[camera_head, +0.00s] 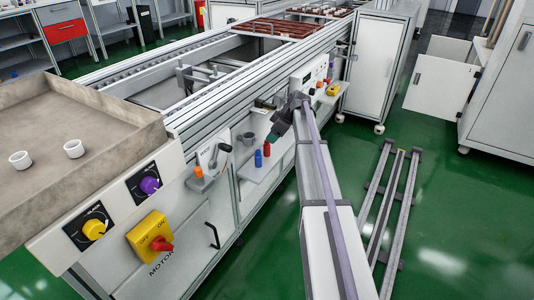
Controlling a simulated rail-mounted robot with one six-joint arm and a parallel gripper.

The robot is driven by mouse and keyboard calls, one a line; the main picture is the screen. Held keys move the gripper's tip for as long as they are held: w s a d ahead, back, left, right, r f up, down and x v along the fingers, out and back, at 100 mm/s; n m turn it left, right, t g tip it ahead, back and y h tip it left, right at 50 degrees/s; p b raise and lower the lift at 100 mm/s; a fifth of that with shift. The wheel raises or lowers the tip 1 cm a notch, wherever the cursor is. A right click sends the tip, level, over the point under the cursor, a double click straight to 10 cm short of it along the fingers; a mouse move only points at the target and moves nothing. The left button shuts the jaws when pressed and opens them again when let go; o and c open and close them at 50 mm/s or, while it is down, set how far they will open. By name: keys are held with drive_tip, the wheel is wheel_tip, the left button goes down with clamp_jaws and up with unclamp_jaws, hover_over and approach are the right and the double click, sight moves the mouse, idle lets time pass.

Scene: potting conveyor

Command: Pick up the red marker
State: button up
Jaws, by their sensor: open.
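A small red upright item (267,149), which looks like the red marker, stands on a small white shelf (252,171) on the side of the conveyor. A blue upright item (258,158) of similar shape stands right beside it. My gripper (271,140) is at the end of my arm, pointing down and left. In the picture it appears just above the red item. I cannot tell from this view how far apart they are in depth. The jaws are small and dark here, and nothing shows held in them.
A grey cup-like item (248,139) is on the shelf's back left. A farther shelf (328,97) holds a yellow item (333,90) and small coloured ones. Control knobs and a red switch (161,244) stick out at front left. Floor rails (400,215) lie to the right.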

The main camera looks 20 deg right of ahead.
sight(267, 145)
drive_tip(key=shift+b+x, duration=0.4)
drive_tip(key=shift+x, duration=0.55)
drive_tip(key=shift+s, duration=0.1)
drive_tip(key=b+x, duration=0.4)
drive_tip(key=x, duration=0.1)
drive_tip(key=shift+d+f+b, duration=0.15)
drive_tip(key=shift+f+b, duration=0.05)
drive_tip(key=shift+b, duration=0.1)
drive_tip(key=shift+r, duration=0.2)
drive_tip(key=c, duration=1)
drive_tip(key=shift+o, duration=0.2)
